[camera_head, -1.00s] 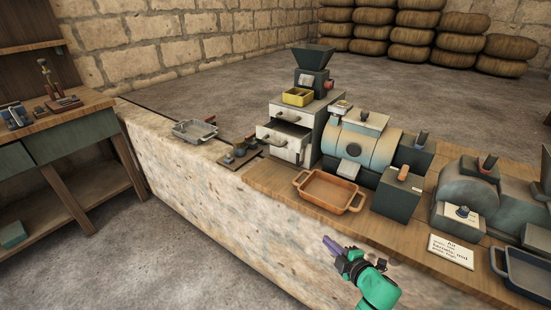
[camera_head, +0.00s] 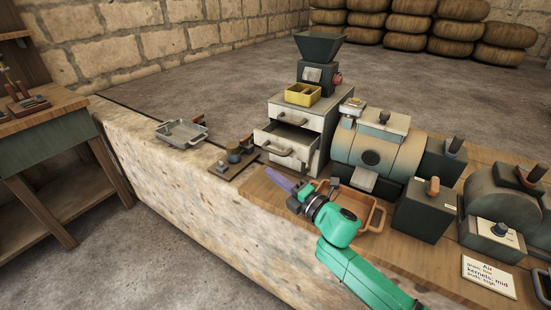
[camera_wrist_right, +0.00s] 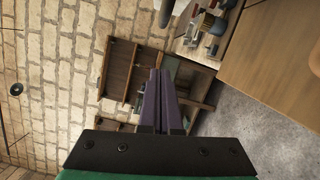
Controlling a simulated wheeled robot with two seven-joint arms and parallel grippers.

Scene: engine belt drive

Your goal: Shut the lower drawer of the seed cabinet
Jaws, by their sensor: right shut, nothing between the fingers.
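The seed cabinet (camera_head: 312,112) is a pale box with two drawers on the stone-fronted counter. Its upper drawer (camera_head: 290,117) looks shut. Its lower drawer (camera_head: 286,150) stands out from the body, with a dark gap showing above its front and a handle on it. My right gripper (camera_head: 272,175) has purple fingers, shut and empty, just in front of and below the lower drawer's front in the head view; I see no clear contact. The fingers also show together in the right wrist view (camera_wrist_right: 158,80), where the cabinet is not visible. My left gripper is not in view.
An orange-brown tray (camera_head: 376,217) sits beside and partly behind my right gripper. A small fixture (camera_head: 235,157) and a metal tray (camera_head: 182,134) lie left of the cabinet. A yellow box (camera_head: 302,95) and a hopper (camera_head: 319,50) stand on or behind the cabinet. Machines crowd the right.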

